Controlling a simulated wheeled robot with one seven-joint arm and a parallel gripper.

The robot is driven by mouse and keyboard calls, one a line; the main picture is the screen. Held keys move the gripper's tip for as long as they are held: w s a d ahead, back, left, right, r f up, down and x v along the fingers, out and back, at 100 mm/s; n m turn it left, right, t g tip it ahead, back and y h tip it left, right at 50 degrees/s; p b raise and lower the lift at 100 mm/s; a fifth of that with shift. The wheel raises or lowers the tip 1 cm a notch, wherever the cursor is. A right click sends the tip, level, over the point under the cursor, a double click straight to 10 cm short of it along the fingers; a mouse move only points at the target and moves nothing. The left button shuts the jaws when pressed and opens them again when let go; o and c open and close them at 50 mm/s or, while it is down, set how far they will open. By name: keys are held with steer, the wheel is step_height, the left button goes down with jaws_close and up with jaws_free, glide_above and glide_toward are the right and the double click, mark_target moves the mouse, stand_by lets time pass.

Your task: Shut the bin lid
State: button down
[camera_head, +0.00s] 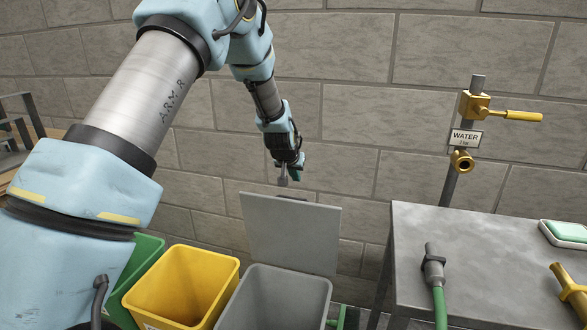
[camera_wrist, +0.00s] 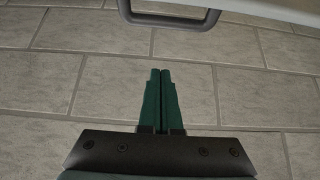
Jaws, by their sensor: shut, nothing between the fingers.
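The grey bin (camera_head: 272,298) stands on the floor at the bottom middle of the head view. Its grey lid (camera_head: 290,232) is raised, close to upright, at the bin's back, in front of the wall. My gripper (camera_head: 283,180) is above the lid's top edge in the head view, small and partly hidden by its own wrist. In the wrist view my gripper (camera_wrist: 160,72) has its two green fingers together, with nothing between them. A dark grey handle (camera_wrist: 170,20) on a pale edge, likely the lid's, lies ahead of the fingertips, apart from them.
An open yellow bin (camera_head: 185,285) and a green bin (camera_head: 140,262) stand left of the grey bin. A grey table (camera_head: 470,245) with a hose nozzle (camera_head: 434,266) is at right. A water valve (camera_head: 478,105) stands behind it. The block wall (camera_head: 350,130) is close behind.

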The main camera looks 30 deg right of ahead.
steer(key=shift+s+a+f+p, duration=0.15)
steer(key=shift+f+p, duration=0.3)
steer(key=shift+f, duration=0.35)
steer(key=shift+s+a+f+p, duration=0.15)
steer(key=shift+f+p, duration=0.3)
steer(key=shift+f, duration=0.35)
steer(key=shift+s+a+f+p, duration=0.15)
steer(key=shift+f+p, duration=0.3)
steer(key=shift+f, duration=0.35)
